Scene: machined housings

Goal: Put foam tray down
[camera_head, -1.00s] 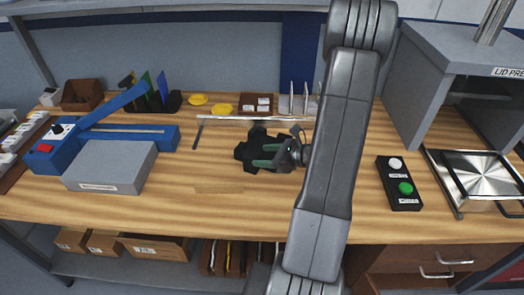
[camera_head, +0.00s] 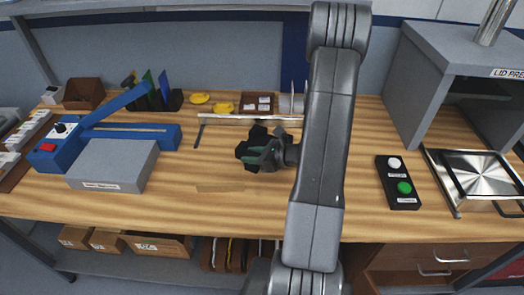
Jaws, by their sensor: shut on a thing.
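The foam tray (camera_head: 249,149) is a small black piece with an irregular, notched outline, over the middle of the wooden workbench. My gripper (camera_head: 262,157), with greenish fingers, is shut on it from the right. My grey arm hides part of the bench to the right of the gripper. I cannot tell whether the tray touches the bench top or is held just above it.
A thin metal rail (camera_head: 240,117) stands just behind the tray. A grey box (camera_head: 112,165) and blue sealer (camera_head: 150,134) stand at left. A black button box (camera_head: 398,183) and lid press (camera_head: 450,75) are at right. Bench front is clear.

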